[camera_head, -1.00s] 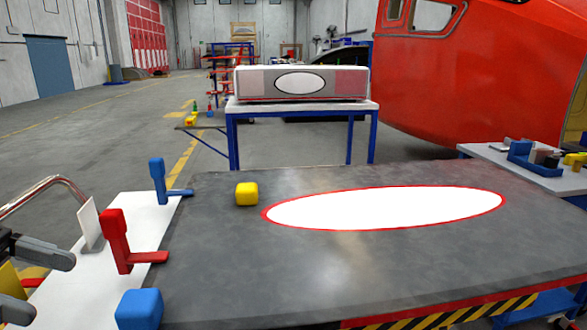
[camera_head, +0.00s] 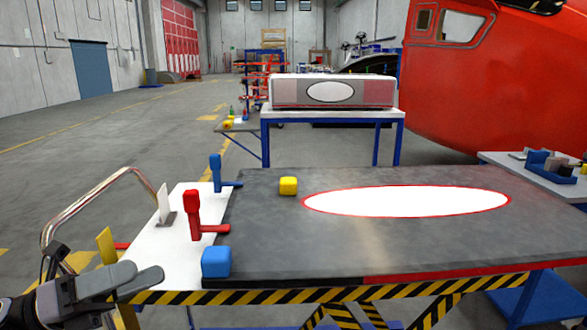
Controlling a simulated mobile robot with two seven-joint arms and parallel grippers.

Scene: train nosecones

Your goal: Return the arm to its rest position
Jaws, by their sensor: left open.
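My left gripper (camera_head: 142,284) shows at the lower left, in front of the near left corner of the workbench. Its grey fingers are apart and nothing shows between them. My right gripper is not in view. The workbench (camera_head: 400,243) has a dark grey top with a white oval outlined in red (camera_head: 405,201). A yellow block (camera_head: 288,186) sits on the top left of the oval. A blue block (camera_head: 216,262) sits at the near left corner of the dark top.
A white side board (camera_head: 178,262) carries a red clamp (camera_head: 194,212) and a blue clamp (camera_head: 216,172). A curved metal rail (camera_head: 85,205) stands left of it. A white table (camera_head: 330,114) stands behind. A red train nosecone (camera_head: 480,90) fills the upper right.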

